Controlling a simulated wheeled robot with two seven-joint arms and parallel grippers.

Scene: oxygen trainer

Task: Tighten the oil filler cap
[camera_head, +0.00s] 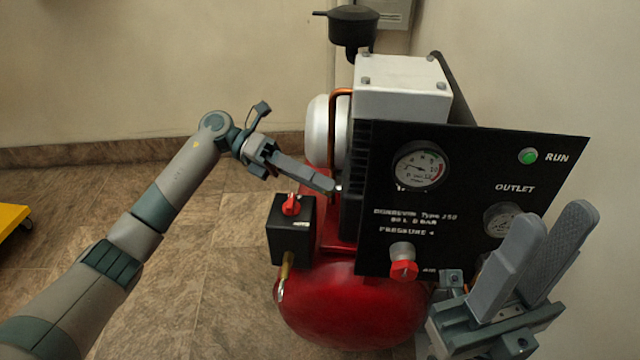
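The compressor has a light grey pump head (402,88), a black front panel (450,215) and a red tank (350,305). I cannot make out the oil filler cap for certain; the spot by my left fingertips, at the pump's left side behind the panel, is small and partly covered. My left gripper (328,186) reaches in from the left, its fingers pointing right at that spot. Its fingers overlap in this view, so their gap and any contact are unclear. My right gripper (545,235) is at the lower right in front of the panel, fingers apart and empty.
A black box with a red switch (291,205) stands just below my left gripper. A red regulator knob (403,271) and gauge (420,166) are on the panel. A copper pipe (333,125) rises beside the pump. Floor at left is clear up to a yellow cart (12,219).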

